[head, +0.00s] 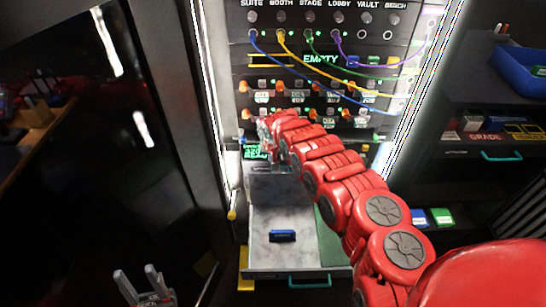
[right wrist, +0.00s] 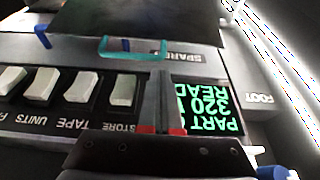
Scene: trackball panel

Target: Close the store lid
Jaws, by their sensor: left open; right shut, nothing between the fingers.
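I cannot make out a store lid for certain. In the right wrist view, a white rocker switch (right wrist: 124,90) has the label STORE beside it, upside down, on the dark panel strip. My right gripper (right wrist: 160,85) is shut and empty between that switch and the green-lettered display (right wrist: 208,108). In the head view, my right arm reaches across to the lower left of the panel and hides part of it; the gripper tip is hard to separate from the arm there. My left gripper (head: 140,285) is open and empty at the lower left, away from the panel.
An open drawer (head: 262,215) below the panel holds a small blue object (head: 282,236) and has a teal handle (head: 310,284). Coloured cables (head: 330,68) hang across the upper panel. Shelves at right hold a blue bin (head: 520,72).

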